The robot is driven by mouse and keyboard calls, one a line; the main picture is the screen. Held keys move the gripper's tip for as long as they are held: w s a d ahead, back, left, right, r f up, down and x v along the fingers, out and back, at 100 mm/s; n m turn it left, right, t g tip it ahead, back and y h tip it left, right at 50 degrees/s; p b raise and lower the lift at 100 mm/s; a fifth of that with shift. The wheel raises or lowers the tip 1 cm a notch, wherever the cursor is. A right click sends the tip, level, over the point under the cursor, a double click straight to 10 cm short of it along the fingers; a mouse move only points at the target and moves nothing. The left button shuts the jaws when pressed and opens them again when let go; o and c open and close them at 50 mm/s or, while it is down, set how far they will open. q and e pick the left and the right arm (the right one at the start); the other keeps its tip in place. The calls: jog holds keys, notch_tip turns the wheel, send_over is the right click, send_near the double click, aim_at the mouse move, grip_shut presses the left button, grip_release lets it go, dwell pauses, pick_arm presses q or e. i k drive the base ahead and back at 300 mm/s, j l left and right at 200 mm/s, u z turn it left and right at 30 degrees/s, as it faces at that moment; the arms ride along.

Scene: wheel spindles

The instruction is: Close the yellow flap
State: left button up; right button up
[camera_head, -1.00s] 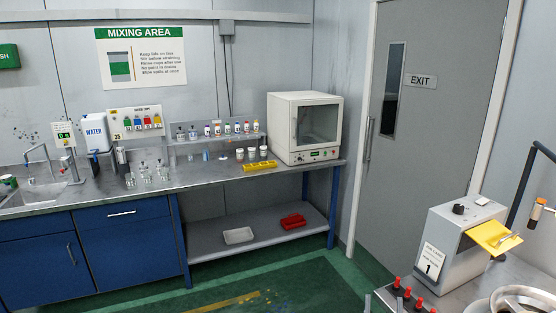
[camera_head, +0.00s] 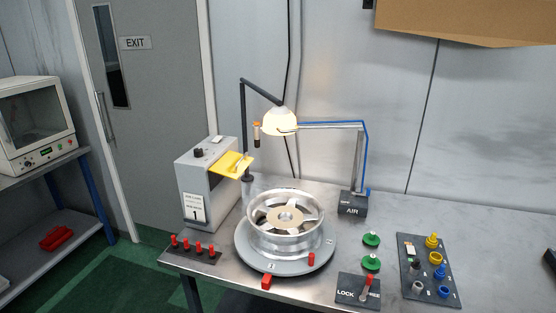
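The yellow flap (camera_head: 232,163) sticks out roughly level from the upper right side of a grey box (camera_head: 193,178) with a black knob on top and a white label marked 1. A small metal-looking item seems to lie on the flap; it is too small to tell what it is. The box stands at the back left of the metal workbench. Neither of my grippers shows in the head view.
A silver wheel (camera_head: 287,222) sits on a round grey turntable right of the box. A lit lamp (camera_head: 280,121) hangs above. Several red pegs (camera_head: 193,247) stand at the front left. A lock lever panel (camera_head: 358,290) and a coloured parts board (camera_head: 428,268) are at right.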

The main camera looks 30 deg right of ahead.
aim_at(232, 165)
jog(key=z, duration=0.75)
